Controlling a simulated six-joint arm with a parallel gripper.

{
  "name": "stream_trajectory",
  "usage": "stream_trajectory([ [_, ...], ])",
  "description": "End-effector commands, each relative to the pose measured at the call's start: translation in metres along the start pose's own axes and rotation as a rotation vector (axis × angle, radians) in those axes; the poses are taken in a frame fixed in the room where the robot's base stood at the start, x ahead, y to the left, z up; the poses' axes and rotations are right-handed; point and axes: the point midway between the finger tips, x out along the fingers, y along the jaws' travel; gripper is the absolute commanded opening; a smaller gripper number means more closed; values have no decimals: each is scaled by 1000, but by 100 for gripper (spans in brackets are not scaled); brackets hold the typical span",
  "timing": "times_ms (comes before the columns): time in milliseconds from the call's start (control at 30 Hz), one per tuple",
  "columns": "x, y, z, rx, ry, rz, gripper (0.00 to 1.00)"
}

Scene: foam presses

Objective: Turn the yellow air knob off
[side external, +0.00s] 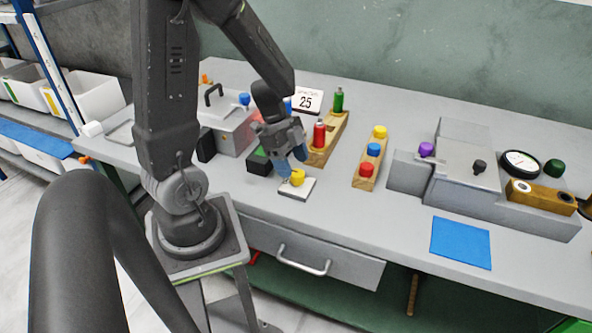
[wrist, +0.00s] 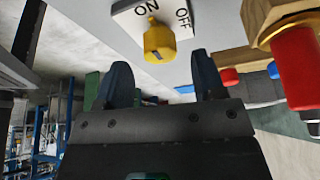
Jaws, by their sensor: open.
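The yellow air knob (side external: 298,177) stands on a small white plate (side external: 296,189) near the front edge of the table. In the wrist view the knob (wrist: 159,40) has a dark mark on its end, and the plate (wrist: 140,14) reads ON at left and OFF at right. I cannot tell for certain which label the knob points to. My gripper (side external: 291,163) is open just above the knob. In the wrist view its two blue fingertips (wrist: 161,76) are spread with the knob lying beyond and between them. I see no clear contact.
A wooden rack with red (side external: 319,135) and green (side external: 339,100) bottles stands close behind the knob. A wooden block with yellow, blue and red knobs (side external: 374,150) is to its right. A grey press (side external: 465,170) and blue mat (side external: 460,242) lie farther right. Table front is mostly clear.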

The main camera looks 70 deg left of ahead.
Motion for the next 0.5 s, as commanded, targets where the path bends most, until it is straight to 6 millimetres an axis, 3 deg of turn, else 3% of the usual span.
stream_trajectory([
  [200,24,0,0,0,0,2,63],
  [500,29,0,0,0,0,-1,63],
])
